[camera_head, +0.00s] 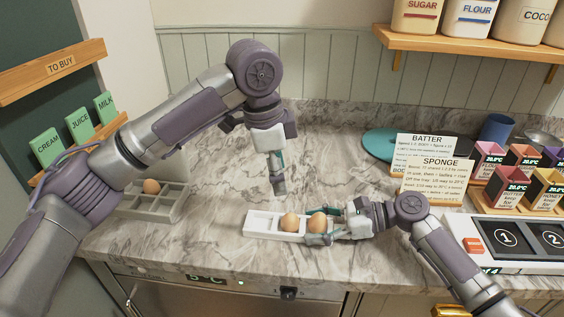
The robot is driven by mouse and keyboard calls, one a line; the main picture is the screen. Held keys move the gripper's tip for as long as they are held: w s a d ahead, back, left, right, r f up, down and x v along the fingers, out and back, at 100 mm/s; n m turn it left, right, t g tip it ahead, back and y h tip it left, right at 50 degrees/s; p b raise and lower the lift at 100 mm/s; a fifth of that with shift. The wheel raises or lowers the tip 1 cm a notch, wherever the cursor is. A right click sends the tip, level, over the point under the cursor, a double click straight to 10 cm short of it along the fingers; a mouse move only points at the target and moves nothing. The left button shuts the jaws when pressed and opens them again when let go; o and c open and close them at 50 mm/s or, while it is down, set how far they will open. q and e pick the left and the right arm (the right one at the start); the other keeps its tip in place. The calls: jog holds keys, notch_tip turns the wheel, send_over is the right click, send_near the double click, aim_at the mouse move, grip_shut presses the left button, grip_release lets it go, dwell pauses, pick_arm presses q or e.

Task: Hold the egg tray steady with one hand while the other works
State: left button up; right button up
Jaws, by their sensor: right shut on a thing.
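The white egg tray (262,224) lies on the marble counter. Two brown eggs sit in it, a middle one (289,222) and a right one (318,222); its left part is empty. My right gripper (322,225) reaches in from the right and is shut on the tray's right end, its fingers on either side beside the right egg. My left gripper (279,188) points down above and behind the tray, apart from it, with nothing seen in it. Its fingers show edge-on, so their gap cannot be judged. A grey compartment tray (165,208) at the left holds one brown egg (151,187).
BATTER (427,141) and SPONGE (440,165) cards stand behind my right arm, near a teal disc (380,141). Small labelled boxes (499,197) and a numbered panel (508,238) are at the right. The counter between the two trays is clear.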

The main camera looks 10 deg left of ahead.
jog(key=o, duration=1.2)
